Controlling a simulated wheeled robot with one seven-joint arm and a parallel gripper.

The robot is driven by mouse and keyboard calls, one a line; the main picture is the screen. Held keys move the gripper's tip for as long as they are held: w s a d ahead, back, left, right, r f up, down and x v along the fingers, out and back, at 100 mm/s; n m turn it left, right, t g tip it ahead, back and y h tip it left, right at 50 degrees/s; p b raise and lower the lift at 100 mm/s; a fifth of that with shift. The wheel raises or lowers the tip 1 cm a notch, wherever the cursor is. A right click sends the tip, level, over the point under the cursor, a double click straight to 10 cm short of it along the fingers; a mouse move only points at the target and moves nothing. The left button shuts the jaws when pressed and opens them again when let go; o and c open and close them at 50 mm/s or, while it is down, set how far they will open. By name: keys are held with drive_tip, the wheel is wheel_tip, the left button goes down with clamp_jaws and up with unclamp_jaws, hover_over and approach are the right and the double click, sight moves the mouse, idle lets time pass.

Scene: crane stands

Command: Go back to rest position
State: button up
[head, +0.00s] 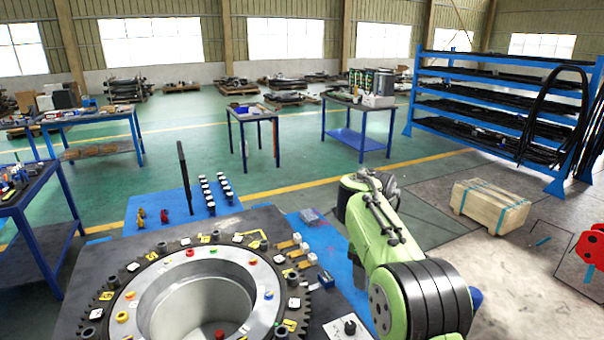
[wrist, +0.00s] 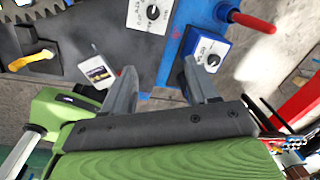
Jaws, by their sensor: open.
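My gripper (wrist: 158,84) shows in the wrist view with its two grey fingers spread apart and nothing between them. Below the fingers are the edge of a dark table and a blue strip. A white box with a black knob (wrist: 150,14) and a blue box with a white dial face (wrist: 207,52) lie beyond the fingertips, apart from them. In the head view my green arm is folded at the right of the table, and its gripper cannot be made out there.
A large toothed ring (head: 255,290) with coloured pegs fills the dark table in front. Blue workbenches (head: 352,140) stand behind. A wooden crate (head: 490,206) sits on the floor at the right, near a blue rack (head: 410,118). A red-handled tool (wrist: 252,22) lies near the dial boxes.

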drive_tip(key=s+d+r+n+t, duration=0.1)
drive_tip(key=s+r+n, duration=0.3)
drive_tip(key=s+n, duration=0.35)
drive_tip(key=s+d+r+n+t, duration=0.1)
drive_tip(key=s+r+n+t, duration=0.1)
drive_tip(key=s+r+n, duration=0.45)
drive_tip(key=s+a+f+n, duration=0.1)
drive_tip(key=s+f+n, duration=0.1)
drive_tip(key=s+n, duration=0.2)
drive_tip(key=s+a+f+n+t, duration=0.1)
drive_tip(key=s+f+n, duration=0.2)
drive_tip(key=s, duration=0.5)
drive_tip(key=s+a+f+n, duration=0.1)
drive_tip(key=s+f+n, duration=0.2)
drive_tip(key=s+n, duration=0.2)
drive_tip(key=shift+s+a+f+t+y, duration=0.2)
drive_tip(key=shift+s+a+t+y, duration=0.1)
drive_tip(key=shift+s+t+y, duration=0.1)
